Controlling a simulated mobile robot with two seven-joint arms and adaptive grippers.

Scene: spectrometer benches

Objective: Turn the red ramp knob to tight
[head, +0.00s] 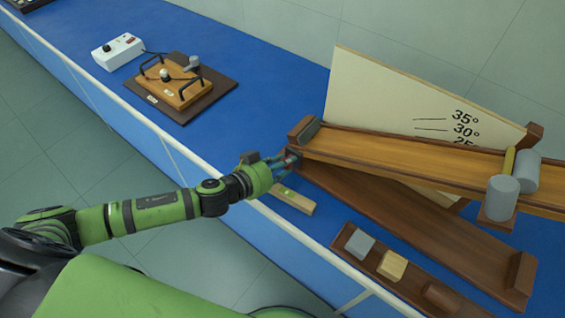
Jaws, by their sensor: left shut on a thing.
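The wooden ramp (400,150) is tilted up over a dark wood base (420,225), in front of a cream angle board (390,95) with marks including 35° and 30°. My left gripper (286,164) is at the ramp's left end, shut on the red knob (291,159). Only a little red shows between the fingers; most of the knob and any setting marks on it are hidden. A small light wood strip (293,201) with a green spot lies just below the gripper. My right gripper is out of view.
Grey cylinders (502,198) stand at the ramp's right side. A dark tray (350,263) with small blocks lies at the front edge. A wooden board device (172,92) and a white switch box (117,51) stand at the back left. Blue bench between is clear.

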